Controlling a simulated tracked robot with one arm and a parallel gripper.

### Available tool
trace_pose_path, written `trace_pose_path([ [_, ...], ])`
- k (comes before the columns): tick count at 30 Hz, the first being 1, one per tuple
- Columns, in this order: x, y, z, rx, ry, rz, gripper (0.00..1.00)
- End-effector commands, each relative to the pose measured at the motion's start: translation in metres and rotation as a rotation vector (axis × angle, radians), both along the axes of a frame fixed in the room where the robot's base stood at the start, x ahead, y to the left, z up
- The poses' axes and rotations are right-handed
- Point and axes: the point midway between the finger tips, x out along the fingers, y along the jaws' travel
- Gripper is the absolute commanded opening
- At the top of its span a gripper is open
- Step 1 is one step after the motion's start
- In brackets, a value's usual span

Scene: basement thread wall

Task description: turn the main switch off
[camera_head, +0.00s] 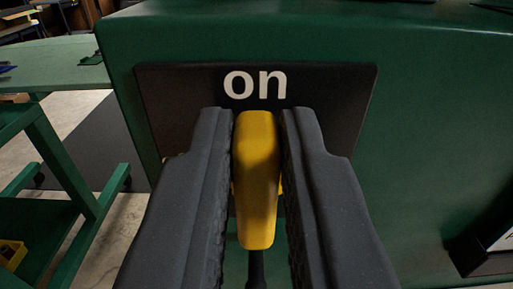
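The main switch has a yellow handle (256,180) that stands upright, with a thin dark rod below its lower end. It is in front of a black plate (185,95) that reads "on" in white letters above the handle. My gripper (257,135) has its two dark fingers on either side of the handle, one left and one right. The gaps between fingers and handle are very narrow, and I cannot tell whether the fingers press on it. The fingers hide the lower part of the plate and the switch's base; small yellow bits show behind them.
The plate is on a large green cabinet (430,130). A green bench (60,65) stands at the left, with a yellow bin (10,253) low down. A dark object with a white label (500,240) is at the lower right. Floor shows between bench and cabinet.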

Motion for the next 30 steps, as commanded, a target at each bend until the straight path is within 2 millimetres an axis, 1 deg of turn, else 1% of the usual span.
trace_pose_path([
  [4, 0.000, 0.000, 0.000, 0.000, 0.000, 0.000, 0.00],
  [5, 0.000, 0.005, 0.000, 0.000, -0.001, 0.002, 0.00],
  [8, 0.000, 0.002, 0.000, -0.004, 0.000, 0.002, 0.00],
  [14, 0.000, 0.003, 0.002, -0.053, 0.002, 0.003, 0.00],
  [20, 0.000, 0.006, 0.002, -0.173, 0.009, 0.004, 0.00],
  [30, 0.000, 0.015, 0.000, -0.484, 0.017, 0.006, 0.00],
])
